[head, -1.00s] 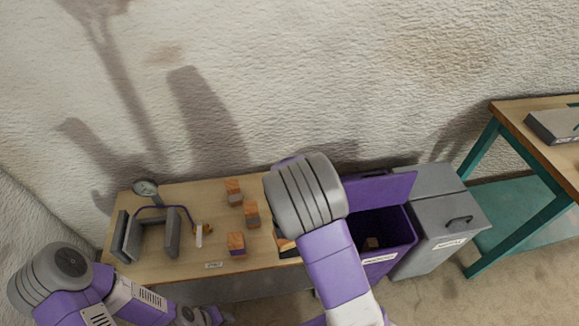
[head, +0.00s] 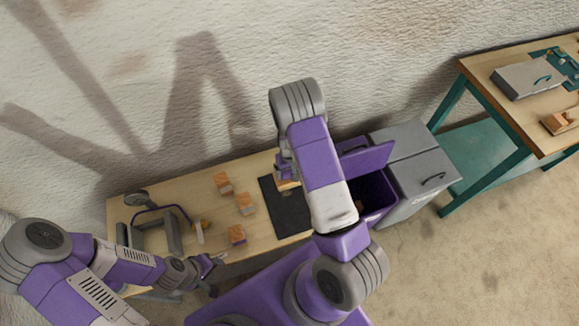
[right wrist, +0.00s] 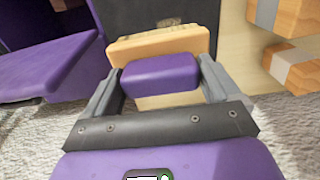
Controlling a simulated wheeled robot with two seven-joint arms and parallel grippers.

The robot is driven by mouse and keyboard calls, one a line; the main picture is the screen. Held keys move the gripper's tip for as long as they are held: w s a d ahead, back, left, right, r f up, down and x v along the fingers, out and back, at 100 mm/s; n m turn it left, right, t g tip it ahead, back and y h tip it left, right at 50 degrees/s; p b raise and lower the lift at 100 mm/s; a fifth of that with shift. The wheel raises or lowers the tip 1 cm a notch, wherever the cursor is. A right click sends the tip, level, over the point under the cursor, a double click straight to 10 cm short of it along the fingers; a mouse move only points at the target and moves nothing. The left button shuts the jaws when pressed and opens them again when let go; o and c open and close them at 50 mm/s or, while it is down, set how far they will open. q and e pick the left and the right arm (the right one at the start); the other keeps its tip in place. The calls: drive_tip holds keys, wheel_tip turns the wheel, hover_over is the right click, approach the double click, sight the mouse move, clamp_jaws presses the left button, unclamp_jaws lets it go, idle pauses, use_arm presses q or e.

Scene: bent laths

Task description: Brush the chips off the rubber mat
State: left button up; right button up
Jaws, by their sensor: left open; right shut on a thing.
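My right gripper (right wrist: 160,85) is shut on a tan wooden piece with a purple grip (right wrist: 160,47), which looks like a brush; no bristles can be made out. In the head view this piece (head: 286,185) is at the mat's far part, partly hidden; contact cannot be told. My left gripper (head: 219,258) is open and empty near the table's front edge.
Several wooden blocks (head: 245,203) stand left of the mat. Further left are a grey bending form (head: 168,232) and a white-and-yellow tool (head: 199,232). An open purple bin (head: 381,200) and a grey bin (head: 420,165) stand right of the table. A workbench (head: 484,67) is further right.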

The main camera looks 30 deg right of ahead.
sight(287, 180)
wheel_tip(287, 180, down, 6)
drive_tip(key=b, duration=0.4)
drive_tip(key=shift+r, duration=0.1)
drive_tip(key=shift+f, duration=0.5)
drive_tip(key=shift+w+a+r, duration=0.1)
drive_tip(key=shift+a+r, duration=0.1)
drive_tip(key=shift+a, duration=0.2)
drive_tip(key=shift+c, duration=0.4)
drive_tip(key=shift+w+a+f+p, duration=0.1)
drive_tip(key=shift+w+a+p, duration=0.1)
drive_tip(key=shift+a, duration=0.55)
drive_tip(key=shift+w+a+f+p, duration=0.1)
drive_tip(key=shift+w+a+p, duration=0.1)
drive_tip(key=shift+a, duration=0.55)
drive_tip(key=shift+f, duration=0.1)
drive_tip(key=shift+d, duration=0.45)
drive_tip(key=shift+s+d+b, duration=0.3)
drive_tip(key=shift+d, duration=0.5)
drive_tip(key=shift+s+d, duration=0.1)
drive_tip(key=shift+d, duration=0.65)
wheel_tip(287, 180, up, 3)
drive_tip(key=shift+p, duration=0.7)
drive_tip(key=shift+a+r+p, duration=0.1)
drive_tip(key=shift+r+p, duration=1.9)
drive_tip(key=shift+r, duration=0.7)
drive_tip(key=shift+f, duration=0.1)
